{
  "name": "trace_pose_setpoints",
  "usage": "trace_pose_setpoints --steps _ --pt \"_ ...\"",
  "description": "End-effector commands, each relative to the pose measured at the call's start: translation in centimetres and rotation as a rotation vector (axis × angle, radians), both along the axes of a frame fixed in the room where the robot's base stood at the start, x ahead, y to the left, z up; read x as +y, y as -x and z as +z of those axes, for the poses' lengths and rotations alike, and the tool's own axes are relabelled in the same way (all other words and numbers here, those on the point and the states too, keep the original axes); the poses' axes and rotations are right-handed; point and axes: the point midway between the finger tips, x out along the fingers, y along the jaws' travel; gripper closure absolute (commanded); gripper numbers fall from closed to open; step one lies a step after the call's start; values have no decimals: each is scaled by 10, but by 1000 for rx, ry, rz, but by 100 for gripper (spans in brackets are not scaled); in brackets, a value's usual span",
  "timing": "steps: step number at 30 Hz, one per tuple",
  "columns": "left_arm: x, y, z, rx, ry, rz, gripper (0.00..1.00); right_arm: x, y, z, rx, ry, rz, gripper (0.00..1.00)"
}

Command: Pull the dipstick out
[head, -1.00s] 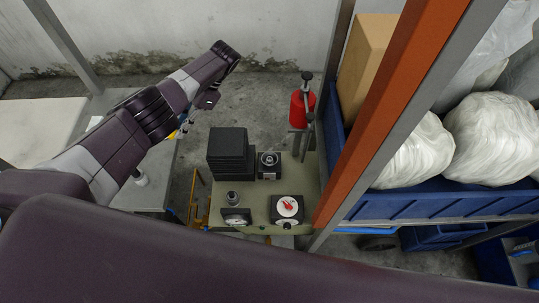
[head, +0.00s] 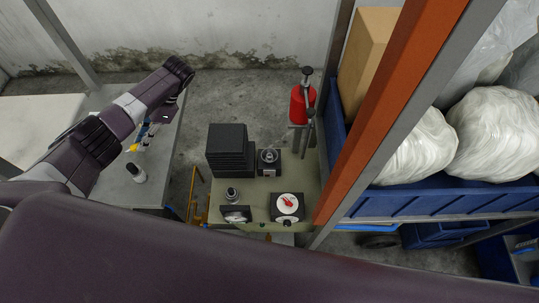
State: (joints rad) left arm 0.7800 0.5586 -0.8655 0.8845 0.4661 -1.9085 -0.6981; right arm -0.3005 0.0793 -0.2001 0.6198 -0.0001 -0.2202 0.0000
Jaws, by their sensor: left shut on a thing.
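The press unit (head: 305,180), a pale green block with dials, black stacked parts and a round cap, stands right of centre. My left arm reaches in from the left. My left gripper (head: 149,131) hangs below its wrist over the grey table, well left of the press. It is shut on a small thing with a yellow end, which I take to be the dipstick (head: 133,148). The wrist partly hides it, and its length cannot be made out. My right gripper is not in view.
A red cylinder (head: 300,105) rises behind the press. An orange post (head: 395,110) and a rack with a blue tray (head: 440,202) bound the right.

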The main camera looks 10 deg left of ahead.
Motion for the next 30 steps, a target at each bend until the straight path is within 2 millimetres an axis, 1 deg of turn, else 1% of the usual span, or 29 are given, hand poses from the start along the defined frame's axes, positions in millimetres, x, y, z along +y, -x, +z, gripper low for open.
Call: trace_pose_setpoints --steps 1,3,16,30 --pt "-1 0 -5 0 1 -1 100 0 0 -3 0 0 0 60" --pt "-1 0 -6 0 1 -1 100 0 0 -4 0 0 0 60" --pt "-1 0 -7 0 0 0 100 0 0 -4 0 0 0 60" --pt "0 0 -21 0 0 1 100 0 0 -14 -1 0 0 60"
